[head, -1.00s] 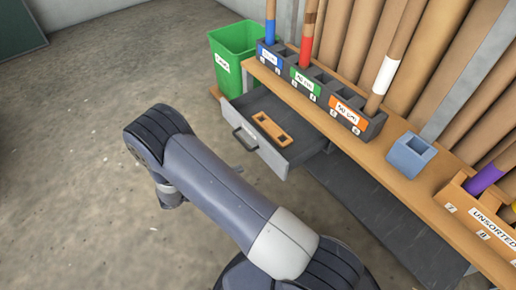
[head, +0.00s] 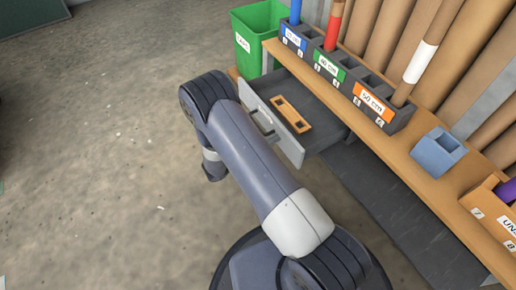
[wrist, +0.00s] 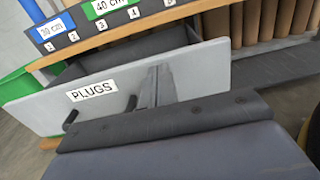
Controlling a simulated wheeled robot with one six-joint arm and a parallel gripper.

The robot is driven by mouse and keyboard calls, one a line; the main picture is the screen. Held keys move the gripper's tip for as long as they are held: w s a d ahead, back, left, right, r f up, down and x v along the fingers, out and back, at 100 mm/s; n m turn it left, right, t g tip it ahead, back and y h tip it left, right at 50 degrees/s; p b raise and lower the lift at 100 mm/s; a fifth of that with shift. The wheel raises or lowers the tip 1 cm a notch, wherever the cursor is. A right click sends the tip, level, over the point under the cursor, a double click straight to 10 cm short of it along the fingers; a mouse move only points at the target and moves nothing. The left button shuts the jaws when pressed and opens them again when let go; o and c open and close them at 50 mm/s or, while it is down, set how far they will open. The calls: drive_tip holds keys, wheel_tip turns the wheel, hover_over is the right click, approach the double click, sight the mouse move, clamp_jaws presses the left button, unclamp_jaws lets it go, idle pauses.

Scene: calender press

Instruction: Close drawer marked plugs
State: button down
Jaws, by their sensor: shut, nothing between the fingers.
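The drawer marked PLUGS (wrist: 45,108) stands pulled out under the bench, and it also shows in the head view (head: 292,150). Its grey front carries a white PLUGS label (wrist: 92,91) and a dark handle (head: 263,122). An orange-brown piece with two holes (head: 291,114) lies inside the drawer. My gripper (wrist: 157,84) is shut and empty, with its fingers pointing at the drawer front, right of the label and handle. I cannot tell whether the tips touch the front. In the head view my arm hides most of my gripper.
A wooden bench (head: 400,157) runs above the drawer. It bears a dark slotted rack (head: 350,80) with coloured rods, a blue-grey box (head: 438,152) and an orange unsorted holder (head: 488,205). A green bin (head: 259,38) stands beyond the drawer.

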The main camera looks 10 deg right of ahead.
drive_tip(key=shift+x, duration=1.1)
drive_tip(key=b+x, duration=0.1)
drive_tip(key=x, duration=1.6)
drive_tip(key=shift+w+d+b, duration=0.1)
drive_tip(key=shift+d+b, duration=0.1)
drive_tip(key=shift+b, duration=0.1)
